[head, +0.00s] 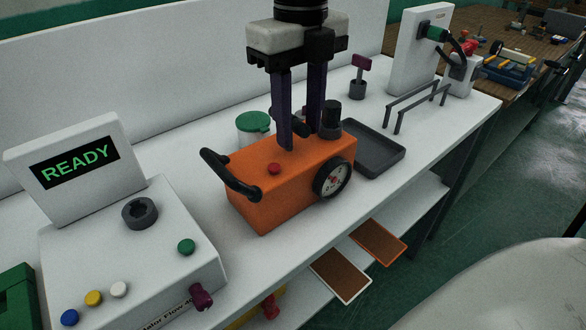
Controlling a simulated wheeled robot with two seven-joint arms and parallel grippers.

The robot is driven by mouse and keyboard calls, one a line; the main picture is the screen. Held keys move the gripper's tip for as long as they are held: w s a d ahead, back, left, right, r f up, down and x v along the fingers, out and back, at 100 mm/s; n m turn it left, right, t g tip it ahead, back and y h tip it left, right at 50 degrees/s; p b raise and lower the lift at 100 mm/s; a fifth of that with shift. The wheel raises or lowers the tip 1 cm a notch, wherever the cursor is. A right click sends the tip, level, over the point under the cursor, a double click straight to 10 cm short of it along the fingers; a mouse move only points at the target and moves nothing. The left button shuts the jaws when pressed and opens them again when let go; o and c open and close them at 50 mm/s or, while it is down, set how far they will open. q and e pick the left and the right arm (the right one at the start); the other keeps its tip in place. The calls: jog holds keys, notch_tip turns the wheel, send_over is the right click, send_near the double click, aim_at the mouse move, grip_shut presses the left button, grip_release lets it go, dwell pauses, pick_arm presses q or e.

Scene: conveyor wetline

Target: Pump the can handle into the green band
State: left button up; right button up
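The orange can (275,188) stands on the white bench, with a black loop handle (228,172) at its left end and a red button on top. A round gauge (333,178) is on its right end; its needle and any green band are too small to read. My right gripper (303,138) points down over the back of the can, its two dark fingers apart. A short black bar (298,128) shows at the fingers, partly hidden; I cannot tell whether they touch it. A black knob (331,115) stands just right of the fingers. My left gripper is out of view.
A white console (130,245) with a READY screen (75,163) and coloured buttons stands left. A green-lidded jar (253,125) is behind the can. A grey tray (372,150) and metal rails (420,100) lie right. The bench's front edge runs close before the can.

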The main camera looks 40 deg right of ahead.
notch_tip(320, 180, up, 7)
jog(key=p, duration=0.5)
jog(key=shift+r, duration=0.1)
dwell(0.5)
